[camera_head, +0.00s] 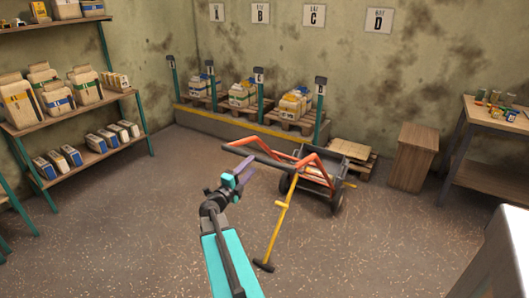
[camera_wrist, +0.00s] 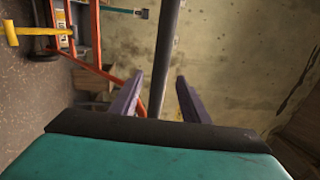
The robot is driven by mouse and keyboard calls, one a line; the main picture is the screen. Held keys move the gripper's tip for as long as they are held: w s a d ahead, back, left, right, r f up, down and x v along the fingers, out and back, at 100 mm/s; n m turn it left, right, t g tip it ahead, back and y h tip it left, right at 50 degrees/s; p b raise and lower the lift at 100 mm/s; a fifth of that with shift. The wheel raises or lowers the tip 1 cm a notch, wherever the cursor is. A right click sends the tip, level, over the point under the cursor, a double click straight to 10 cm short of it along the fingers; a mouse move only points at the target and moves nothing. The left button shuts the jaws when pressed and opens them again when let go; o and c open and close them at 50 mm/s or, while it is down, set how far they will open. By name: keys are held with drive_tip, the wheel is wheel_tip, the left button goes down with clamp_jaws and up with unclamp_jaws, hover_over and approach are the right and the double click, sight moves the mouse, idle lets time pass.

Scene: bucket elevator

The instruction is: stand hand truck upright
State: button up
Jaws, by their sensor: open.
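The hand truck (camera_head: 312,163) has an orange frame, dark wheels and a dark handle bar (camera_head: 262,156). It leans back, its handle end toward me and to the left. A yellow prop (camera_head: 281,219) with a dark foot slants from the frame down to the floor. My gripper (camera_head: 240,178) has purple fingers and is open, just on the near side of the handle bar. In the wrist view, the dark bar (camera_wrist: 168,45) runs between the lines of my open fingers (camera_wrist: 160,80). Contact cannot be told. The orange frame (camera_wrist: 98,68) and yellow prop (camera_wrist: 35,31) show at left.
A wooden crate (camera_head: 412,157) and a workbench (camera_head: 490,113) are at right, shelves (camera_head: 77,116) at left. The floor (camera_head: 130,220) left of my arm is clear.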

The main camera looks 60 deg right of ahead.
drive_tip(key=d+r+p, duration=0.1)
drive_tip(key=d, duration=0.9)
drive_tip(key=shift+d+r, duration=0.2)
drive_tip(key=shift+r, duration=0.05)
clamp_jaws()
